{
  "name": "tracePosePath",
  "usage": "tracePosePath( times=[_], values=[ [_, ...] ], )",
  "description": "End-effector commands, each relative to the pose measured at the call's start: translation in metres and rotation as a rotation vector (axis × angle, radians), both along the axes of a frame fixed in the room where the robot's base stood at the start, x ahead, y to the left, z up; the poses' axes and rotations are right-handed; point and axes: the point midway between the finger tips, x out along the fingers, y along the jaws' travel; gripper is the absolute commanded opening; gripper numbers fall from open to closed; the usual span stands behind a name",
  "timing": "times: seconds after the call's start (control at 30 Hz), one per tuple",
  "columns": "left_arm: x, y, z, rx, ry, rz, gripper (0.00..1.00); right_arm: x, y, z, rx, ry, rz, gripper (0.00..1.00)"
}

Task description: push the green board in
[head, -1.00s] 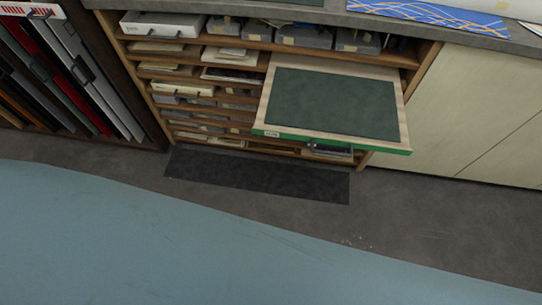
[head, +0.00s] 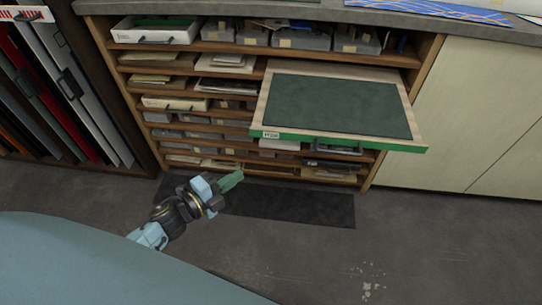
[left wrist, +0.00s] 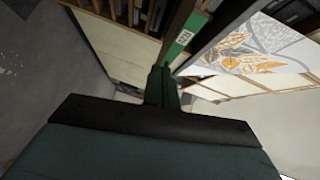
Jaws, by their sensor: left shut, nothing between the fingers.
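The green board (head: 340,106) is pulled out of the wooden shelf unit, with a dark panel on top, a pale wood rim, a green front edge, a small label and a dark handle. Its green front with the label (left wrist: 184,37) also shows in the left wrist view. My left gripper (head: 232,181) is shut and empty, low and to the left of the board's front edge, apart from it in the head view. Its green fingers show in the left wrist view (left wrist: 160,82). My right gripper is in neither view.
The shelf unit (head: 262,49) holds several trays and papers. Coloured upright boards (head: 60,85) stand in a rack on the left. A pale cabinet (head: 470,115) is on the right. A dark mat (head: 300,205) lies on the floor before the shelves.

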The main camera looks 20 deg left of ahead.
Motion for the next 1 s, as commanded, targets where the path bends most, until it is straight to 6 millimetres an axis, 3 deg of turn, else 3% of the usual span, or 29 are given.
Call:
tracePosePath(
  times=[0.1, 0.23, 0.37, 0.73, 1.0],
  values=[
    [0.002, -0.010, 0.021, 0.076, -0.108, -0.073, 0.00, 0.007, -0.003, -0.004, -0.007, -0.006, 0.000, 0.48],
    [0.007, -0.016, 0.031, 0.102, -0.148, -0.100, 0.00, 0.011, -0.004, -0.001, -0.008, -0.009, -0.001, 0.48],
    [0.023, -0.024, 0.033, 0.102, -0.150, -0.100, 0.00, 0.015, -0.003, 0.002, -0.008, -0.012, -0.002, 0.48],
    [0.091, -0.062, 0.032, 0.098, -0.147, -0.098, 0.00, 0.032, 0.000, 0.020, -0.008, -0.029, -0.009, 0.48],
    [0.123, -0.052, 0.030, 0.100, -0.142, -0.096, 0.00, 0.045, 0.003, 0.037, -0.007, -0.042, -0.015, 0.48]
  ],
)
